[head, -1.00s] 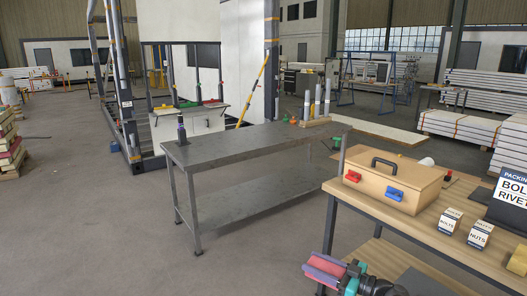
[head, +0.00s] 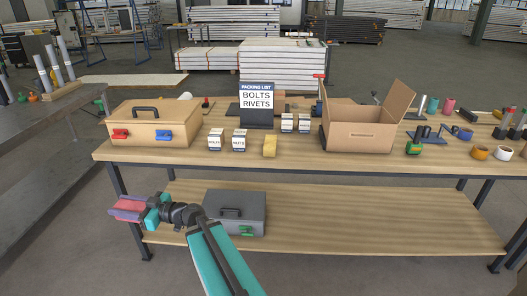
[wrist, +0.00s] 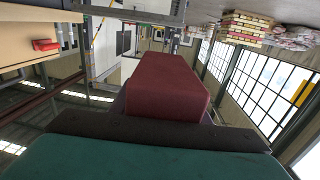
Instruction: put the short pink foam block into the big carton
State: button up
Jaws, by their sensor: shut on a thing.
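My gripper (head: 136,208) is teal with dark parts and is shut on the short pink foam block (head: 125,205). It holds the block in front of the wooden workbench, below the level of its top, at the left. In the wrist view the block (wrist: 167,85) looks dark red, fills the middle and points away from the jaws. The big carton (head: 358,138) is brown cardboard with open flaps. It stands on the workbench right of centre, well to the right of my gripper and higher. Its inside floor is hidden by the front wall.
The workbench (head: 300,160) also bears a tan toolbox (head: 152,125), small label boxes (head: 239,141), a yellow sponge-like piece (head: 270,146) and a packing list sign (head: 257,100). A grey case (head: 236,212) sits on the lower shelf. A tape dispenser (head: 414,148) lies right of the carton.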

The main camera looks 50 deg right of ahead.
jog(key=d+r+m+t+h, duration=0.25)
jog(key=d+m+h, duration=1)
jog(key=d, duration=1.65)
jog(key=s+d+r+m+g+h, duration=0.1)
jog(key=s+d+h, duration=0.4)
jog(key=s+d, duration=0.6)
jog(key=s+d+m+g+h, duration=0.3)
jog(key=s+d+g+h, duration=0.3)
jog(key=s+d, duration=0.5)
jog(key=d, duration=0.7)
jog(key=shift+s+r, duration=0.35)
jog(key=shift+r, duration=0.05)
jog(key=shift+d, duration=0.1)
jog(key=shift+w+d+f+p, duration=0.2)
jog(key=shift+w+d+p, duration=0.55)
jog(key=shift+d, duration=1.45)
jog(key=shift+w+d+f+p, duration=0.25)
jog(key=shift+w+d+p, duration=0.5)
jog(key=shift+d, duration=1.4)
jog(key=shift+w+d+f+p, duration=0.3)
jog(key=shift+w+d, duration=0.75)
jog(key=shift+d, duration=1.15)
jog(key=shift+r, duration=0.1)
